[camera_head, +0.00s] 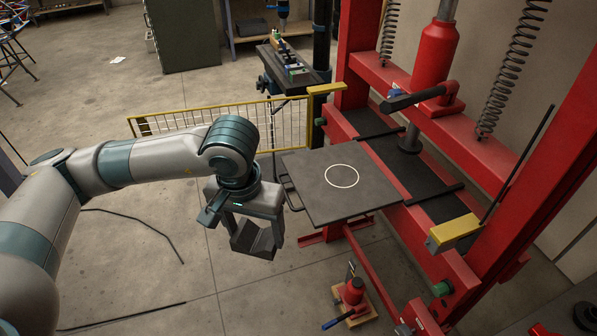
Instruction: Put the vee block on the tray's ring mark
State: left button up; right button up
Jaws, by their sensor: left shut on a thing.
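The vee block (253,242) is a dark grey block with a V-shaped notch. My left gripper (252,225) is shut on it and points down. It holds the block in the air, left of and nearer than the tray. The tray (310,185) is a flat dark plate with a handle at its left edge. It sticks out from the red press. The white ring mark (342,176) is on the tray and empty. My right gripper is not in view.
The red press frame (356,50) with springs and a ram fills the right side. A yellow wire guard (180,120) stands behind my left arm. A small red jack (352,293) sits on the floor below the tray. The tray top is clear.

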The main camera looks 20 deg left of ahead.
aim_at(342, 175)
jog(key=i+j+u, duration=0.15)
jog(key=u, duration=0.5)
jog(key=i+z, duration=0.35)
jog(key=z, duration=0.25)
jog(key=i+z, duration=0.15)
jog(key=z, duration=0.3)
jog(key=i+z, duration=0.15)
jog(key=z, duration=0.25)
